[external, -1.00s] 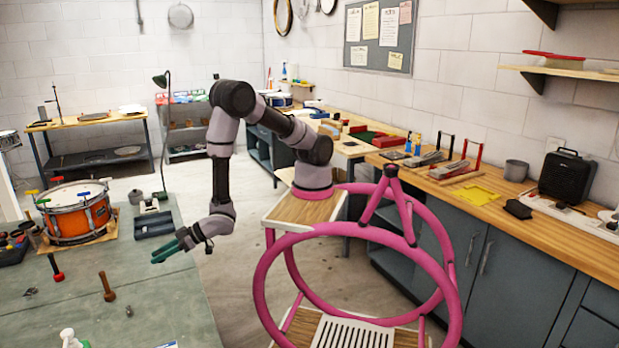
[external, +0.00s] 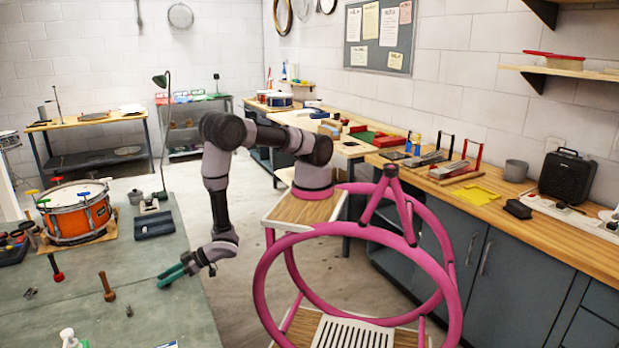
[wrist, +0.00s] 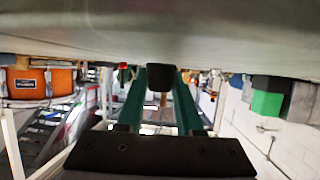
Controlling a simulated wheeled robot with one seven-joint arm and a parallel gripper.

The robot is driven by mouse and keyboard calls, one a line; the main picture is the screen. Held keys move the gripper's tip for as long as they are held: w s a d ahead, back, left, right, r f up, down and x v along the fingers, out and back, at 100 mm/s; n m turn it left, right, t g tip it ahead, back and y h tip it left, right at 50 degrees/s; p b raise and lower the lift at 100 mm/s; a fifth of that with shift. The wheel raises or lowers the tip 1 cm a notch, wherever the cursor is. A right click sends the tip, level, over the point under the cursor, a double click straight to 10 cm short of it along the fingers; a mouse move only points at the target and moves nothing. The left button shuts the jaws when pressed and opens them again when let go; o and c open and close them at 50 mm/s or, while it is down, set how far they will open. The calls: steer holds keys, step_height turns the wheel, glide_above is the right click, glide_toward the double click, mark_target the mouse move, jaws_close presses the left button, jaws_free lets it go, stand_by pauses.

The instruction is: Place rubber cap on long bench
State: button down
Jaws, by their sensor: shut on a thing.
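My gripper (external: 171,277) has green fingers and hangs at the right part of the grey-green table (external: 150,315), near its right edge. In the wrist view the two green fingers (wrist: 160,82) are shut on a small dark piece, taken to be the rubber cap (wrist: 159,98); its far side is partly hidden. The cap cannot be made out in the external view. The long bench (external: 440,185), with a wooden top and grey cabinets, runs along the right wall, behind and to the right of my arm.
The long bench holds a yellow sheet (external: 474,194), a black speaker (external: 567,176), a grey cup (external: 516,170) and clamp-like tools. The table holds an orange drum (external: 76,212), a dark tray (external: 154,224) and a wooden-handled tool (external: 106,287).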

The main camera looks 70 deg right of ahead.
steer(key=shift+f, duration=0.2)
steer(key=c, duration=0.6)
jaws_free()
steer(key=shift+o, duration=0.2)
